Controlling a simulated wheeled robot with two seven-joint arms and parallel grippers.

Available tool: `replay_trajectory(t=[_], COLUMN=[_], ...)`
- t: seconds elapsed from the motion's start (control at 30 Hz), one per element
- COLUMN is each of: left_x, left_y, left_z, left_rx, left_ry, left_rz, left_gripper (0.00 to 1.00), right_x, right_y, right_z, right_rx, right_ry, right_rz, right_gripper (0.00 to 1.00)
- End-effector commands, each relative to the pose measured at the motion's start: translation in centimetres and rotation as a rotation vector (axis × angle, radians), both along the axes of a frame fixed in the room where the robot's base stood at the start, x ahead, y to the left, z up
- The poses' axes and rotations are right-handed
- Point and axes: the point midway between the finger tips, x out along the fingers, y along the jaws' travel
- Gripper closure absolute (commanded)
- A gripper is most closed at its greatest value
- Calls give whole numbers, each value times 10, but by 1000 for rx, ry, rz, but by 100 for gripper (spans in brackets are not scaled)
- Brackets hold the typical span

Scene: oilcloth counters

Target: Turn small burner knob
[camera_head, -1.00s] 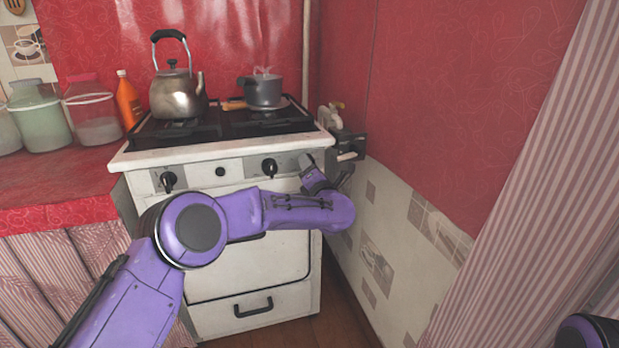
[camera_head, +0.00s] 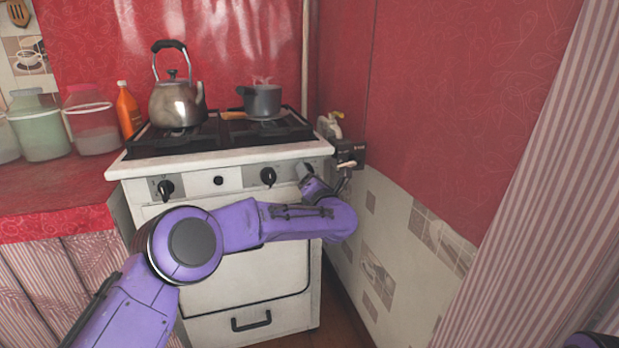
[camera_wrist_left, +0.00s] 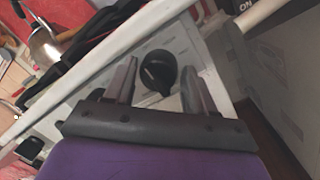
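The white stove (camera_head: 255,268) has a left black knob (camera_head: 165,188) and a right black knob (camera_head: 268,176) on its front panel, with a small black button (camera_head: 218,181) between them. My left gripper (camera_head: 305,170) is just right of the right knob, small and partly hidden by my purple arm in the head view. In the left wrist view, my left gripper (camera_wrist_left: 160,75) is open, with a black knob (camera_wrist_left: 158,72) in the gap between its two fingers. Neither finger clearly touches it. My right gripper is out of view.
A kettle (camera_head: 177,100) and a grey pot (camera_head: 262,100) stand on the burners. A dark box (camera_head: 348,150) with pipes is on the wall close right of the stove. Jars (camera_head: 92,120) and an orange bottle (camera_head: 128,110) stand on the red counter at left.

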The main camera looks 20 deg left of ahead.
Motion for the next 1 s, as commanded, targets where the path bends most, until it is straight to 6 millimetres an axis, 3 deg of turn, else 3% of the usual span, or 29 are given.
replay_trajectory(t=[0.27,0.7,1.0], left_x=[-4,-78,-87], left_y=[-4,-54,-59], left_z=[-1,-11,-14], left_rx=[1,1,0], left_ry=[1,1,1], left_rz=[-2,-3,-1], left_gripper=[45,45,45], right_x=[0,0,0], right_y=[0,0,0], right_z=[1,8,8], right_rx=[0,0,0], right_ry=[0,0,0], right_rz=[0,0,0], right_gripper=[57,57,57])
